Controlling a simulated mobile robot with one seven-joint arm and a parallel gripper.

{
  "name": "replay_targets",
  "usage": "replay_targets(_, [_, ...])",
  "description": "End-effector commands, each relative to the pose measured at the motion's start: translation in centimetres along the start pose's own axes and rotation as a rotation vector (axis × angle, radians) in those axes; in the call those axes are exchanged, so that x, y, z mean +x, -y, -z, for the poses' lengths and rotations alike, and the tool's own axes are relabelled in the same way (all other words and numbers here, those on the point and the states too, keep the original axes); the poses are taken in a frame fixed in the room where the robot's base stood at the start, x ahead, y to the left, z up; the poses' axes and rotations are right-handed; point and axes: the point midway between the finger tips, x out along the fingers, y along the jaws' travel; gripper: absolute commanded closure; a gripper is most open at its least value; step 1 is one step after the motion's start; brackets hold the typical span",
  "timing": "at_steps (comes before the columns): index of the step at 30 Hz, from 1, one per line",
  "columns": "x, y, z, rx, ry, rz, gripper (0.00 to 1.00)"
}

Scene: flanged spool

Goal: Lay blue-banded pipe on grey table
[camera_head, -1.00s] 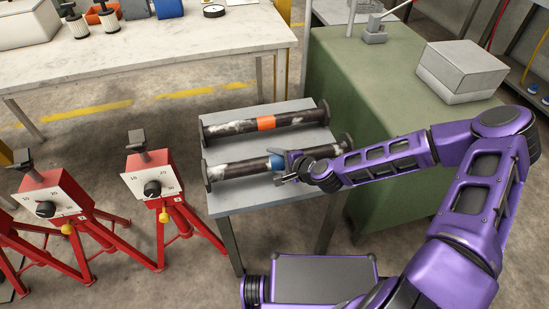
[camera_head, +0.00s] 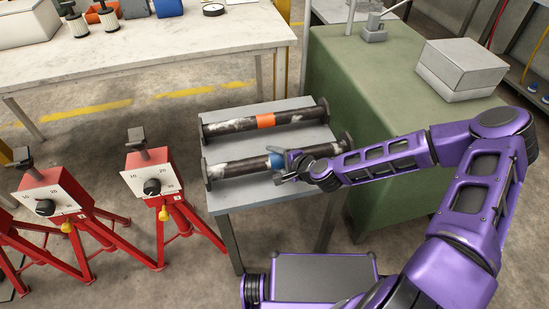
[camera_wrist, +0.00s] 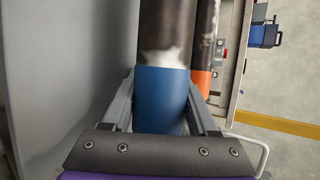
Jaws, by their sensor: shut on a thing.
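The blue-banded pipe (camera_head: 237,168) is dark and worn with a flange at each end. It lies level at the grey table (camera_head: 262,194), along its near half; I cannot tell whether its flanges bear on the top. My gripper (camera_head: 284,165) is shut on its blue band. In the wrist view the two fingers (camera_wrist: 160,103) flank the blue band (camera_wrist: 160,88) on both sides. The gripper hides part of the band and of the pipe's right half in the head view.
An orange-banded pipe (camera_head: 225,127) lies parallel on the far half of the table. Red stands (camera_head: 152,180) with dials are at the left. A green cabinet (camera_head: 345,70) stands close on the right, with a grey box (camera_head: 460,68) on it. A white workbench (camera_head: 150,60) is behind.

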Motion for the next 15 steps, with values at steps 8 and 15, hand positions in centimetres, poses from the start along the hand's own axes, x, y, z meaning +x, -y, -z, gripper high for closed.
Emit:
replay_targets(8, [0.32, -0.94, 0.18, 0.009, -0.001, -0.014, 0.32])
replay_targets(15, [-0.12, -1.24, 0.22, 0.013, -0.001, -0.020, 0.06])
